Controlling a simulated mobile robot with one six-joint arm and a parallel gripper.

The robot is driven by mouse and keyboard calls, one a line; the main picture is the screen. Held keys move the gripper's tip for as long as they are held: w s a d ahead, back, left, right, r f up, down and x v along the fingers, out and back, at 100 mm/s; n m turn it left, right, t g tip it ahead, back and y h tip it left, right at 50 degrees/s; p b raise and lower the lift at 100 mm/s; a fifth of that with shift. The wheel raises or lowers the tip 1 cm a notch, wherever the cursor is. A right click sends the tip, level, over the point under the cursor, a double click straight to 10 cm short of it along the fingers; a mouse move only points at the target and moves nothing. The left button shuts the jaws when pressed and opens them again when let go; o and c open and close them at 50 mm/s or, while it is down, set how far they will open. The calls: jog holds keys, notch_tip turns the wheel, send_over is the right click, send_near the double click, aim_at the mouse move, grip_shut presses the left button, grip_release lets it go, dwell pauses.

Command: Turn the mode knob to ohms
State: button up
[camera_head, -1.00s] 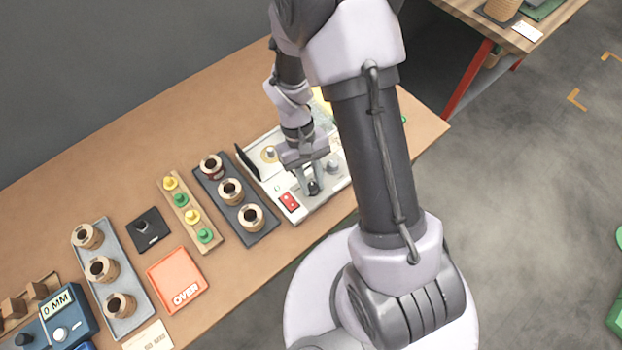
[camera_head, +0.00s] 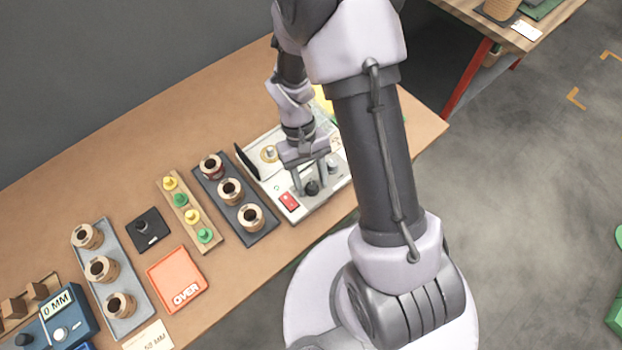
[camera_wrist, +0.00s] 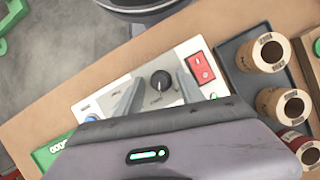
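The mode knob (camera_head: 312,187) is black and round, on the front part of a pale instrument panel (camera_head: 328,208). In the wrist view the knob (camera_wrist: 160,80) shows a light pointer mark towards the lower side of the picture. Small print around it is too small to read. My gripper (camera_head: 314,180) is open over the panel, with one finger on each side of the knob. In the wrist view both fingers of my gripper (camera_wrist: 156,98) stand apart from the knob, with visible gaps.
A red rocker switch (camera_head: 289,201) sits left of the knob. A dark upright flap (camera_head: 247,162) stands at the panel's left edge. A dark tray (camera_head: 263,232) with copper-coloured coils lies left of the panel. An orange OVER tray (camera_head: 178,284) lies further left.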

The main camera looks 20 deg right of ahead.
jog(key=p+v, duration=0.6)
jog(key=v, duration=1.1)
jog(key=shift+w+r, duration=0.15)
jog(key=s+a+r+m+t+y+b, duration=0.1)
jog(key=s+a+r+m+t+b, duration=0.1)
jog(key=s+r+t, duration=0.3)
jog(key=s+a+r+m+t+y+b, duration=0.1)
jog(key=s+r+m+t+b, duration=0.1)
jog(key=s+r+t+b, duration=0.2)
jog(key=s+r+t, duration=0.1)
jog(key=s+r, duration=0.2)
jog(key=s, duration=0.1)
jog(key=shift+s+a+m, duration=0.35)
jog(key=shift+m, duration=0.05)
